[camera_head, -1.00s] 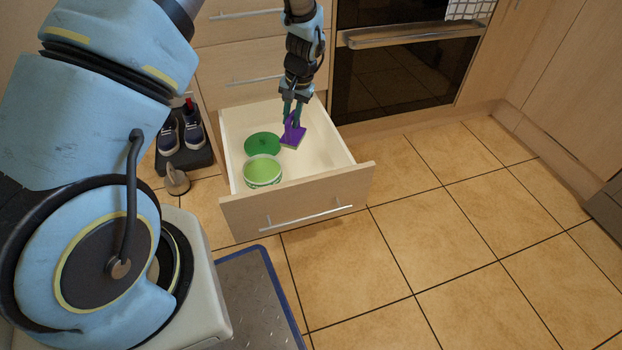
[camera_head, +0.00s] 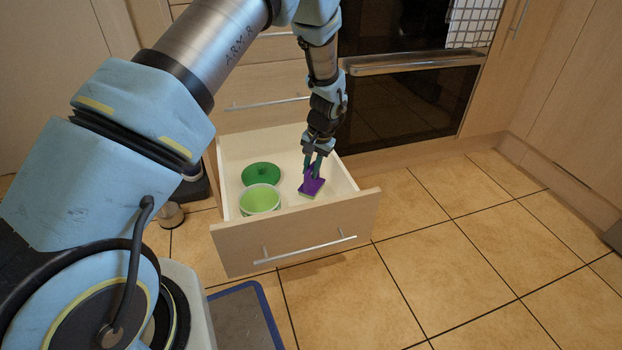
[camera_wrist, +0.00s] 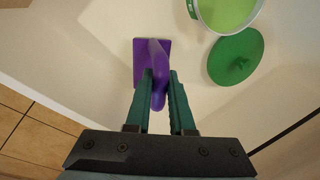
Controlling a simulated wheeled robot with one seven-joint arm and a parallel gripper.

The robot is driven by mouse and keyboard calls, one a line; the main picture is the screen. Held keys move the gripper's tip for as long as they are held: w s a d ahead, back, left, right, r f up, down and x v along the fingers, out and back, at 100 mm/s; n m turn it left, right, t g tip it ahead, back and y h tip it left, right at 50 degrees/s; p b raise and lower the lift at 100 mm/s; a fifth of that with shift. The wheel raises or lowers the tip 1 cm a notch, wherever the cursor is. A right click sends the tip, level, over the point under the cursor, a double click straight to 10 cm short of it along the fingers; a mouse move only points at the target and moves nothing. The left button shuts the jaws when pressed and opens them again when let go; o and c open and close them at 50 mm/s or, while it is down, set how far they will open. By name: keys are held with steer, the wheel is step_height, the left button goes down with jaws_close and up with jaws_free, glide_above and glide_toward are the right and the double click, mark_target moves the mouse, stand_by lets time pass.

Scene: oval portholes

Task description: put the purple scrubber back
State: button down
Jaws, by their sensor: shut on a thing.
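The purple scrubber (camera_head: 312,184) has a purple body and handle with a green pad edge underneath. My gripper (camera_head: 315,163) is shut on its handle, inside the outline of the open drawer (camera_head: 292,240), toward its right side. In the wrist view the scrubber (camera_wrist: 141,62) sits at the tips of my green fingers (camera_wrist: 160,88), with the handle between them. I cannot tell whether the scrubber touches the drawer floor.
A green lid (camera_head: 261,174) and a light green bowl (camera_head: 259,199) lie in the drawer's left part. The bare drawer floor lies around the scrubber. The oven door (camera_head: 410,115) is behind to the right. Tiled floor is open at right.

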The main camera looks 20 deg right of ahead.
mark_target(318, 188)
steer(key=shift+f, duration=1.1)
steer(key=shift+f, duration=0.2)
steer(key=c, duration=0.8)
jaws_free()
steer(key=r+p, duration=0.1)
steer(key=r, duration=0.3)
steer(key=s+d+r+p, duration=0.1)
steer(key=r, duration=0.3)
steer(key=s+r+p, duration=0.1)
steer(key=r+p, duration=0.1)
steer(key=r, duration=0.2)
steer(key=shift+d+r, duration=0.1)
steer(key=shift+d, duration=0.1)
